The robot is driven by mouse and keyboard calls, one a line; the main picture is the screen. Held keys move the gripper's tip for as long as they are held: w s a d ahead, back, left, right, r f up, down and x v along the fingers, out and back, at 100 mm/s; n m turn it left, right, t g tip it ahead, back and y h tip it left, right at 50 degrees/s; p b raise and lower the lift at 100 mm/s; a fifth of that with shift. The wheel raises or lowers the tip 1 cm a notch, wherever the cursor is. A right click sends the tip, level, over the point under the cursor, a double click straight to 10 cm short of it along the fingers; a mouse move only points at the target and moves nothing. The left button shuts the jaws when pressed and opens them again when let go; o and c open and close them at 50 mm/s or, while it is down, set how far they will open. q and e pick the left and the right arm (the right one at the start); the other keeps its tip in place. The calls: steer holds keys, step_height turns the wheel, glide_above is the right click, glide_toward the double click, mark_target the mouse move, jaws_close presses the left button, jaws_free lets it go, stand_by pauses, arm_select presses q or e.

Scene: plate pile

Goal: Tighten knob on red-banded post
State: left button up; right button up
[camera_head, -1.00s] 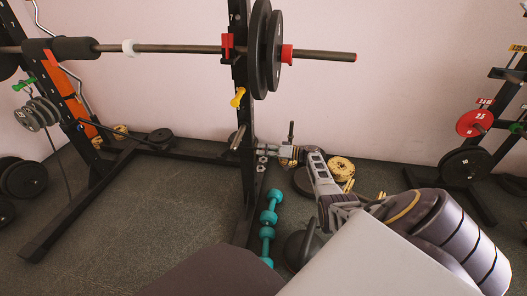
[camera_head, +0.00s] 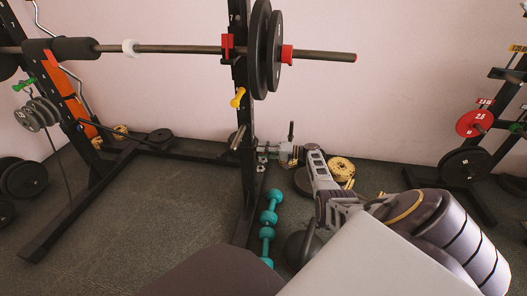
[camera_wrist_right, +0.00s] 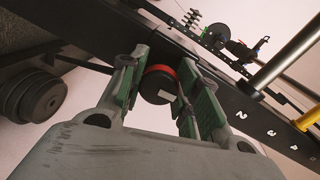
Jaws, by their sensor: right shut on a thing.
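The black rack post (camera_head: 247,120) stands upright in the middle of the head view, with a red bracket (camera_head: 227,45) around it near the bar. In the right wrist view, a round black knob (camera_wrist_right: 157,86) with a red ring behind it sits on the post (camera_wrist_right: 195,70). My right gripper (camera_head: 264,151) reaches the post's lower part from the right. In the right wrist view its green-padded fingers (camera_wrist_right: 158,95) are on both sides of the knob and shut on it. The knob is hidden by the fingers in the head view. My left gripper is out of view.
A barbell (camera_head: 170,48) with black plates (camera_head: 262,50) rests across the rack above my gripper. Teal dumbbells (camera_head: 268,233) lie on the floor below the post. A weight rack (camera_head: 490,150) stands at the right.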

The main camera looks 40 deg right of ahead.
steer(key=o, duration=1.1)
steer(key=shift+c, duration=0.2)
steer(key=shift+s+d, duration=0.1)
steer(key=v, duration=1.2)
